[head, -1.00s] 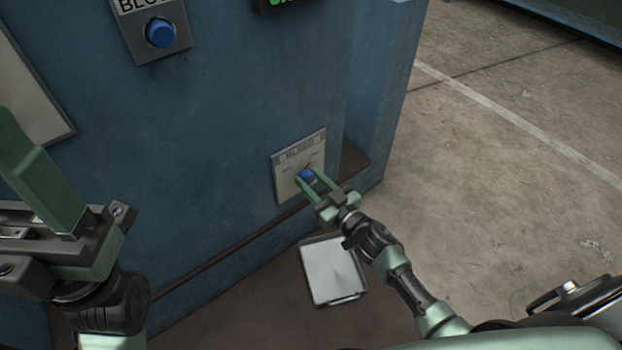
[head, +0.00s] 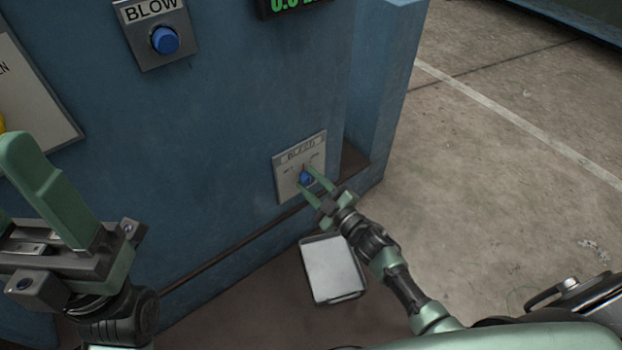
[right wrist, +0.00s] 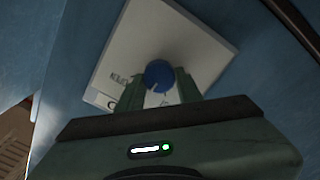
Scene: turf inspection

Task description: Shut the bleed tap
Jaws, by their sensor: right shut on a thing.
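The bleed tap is a round blue knob (head: 305,178) on a pale plate (head: 287,186) low on the blue cabinet, below a small label. My right gripper (head: 308,180) has its two green fingers on either side of the knob and is shut on it. In the right wrist view the blue knob (right wrist: 159,75) sits between the fingertips, with a pale mark on its face. Part of the plate's lettering is hidden by the fingers. My left gripper (head: 35,180) is at the left edge, apart from the tap; only part of it shows, so its opening is unclear.
A blue knob (head: 165,40) under a "BLOW" label sits higher on the cabinet (head: 230,120), with a green display (head: 290,6) to its right. A pale panel (head: 30,95) is at the left. A shallow tray (head: 334,270) lies below the tap. The floor at right is open.

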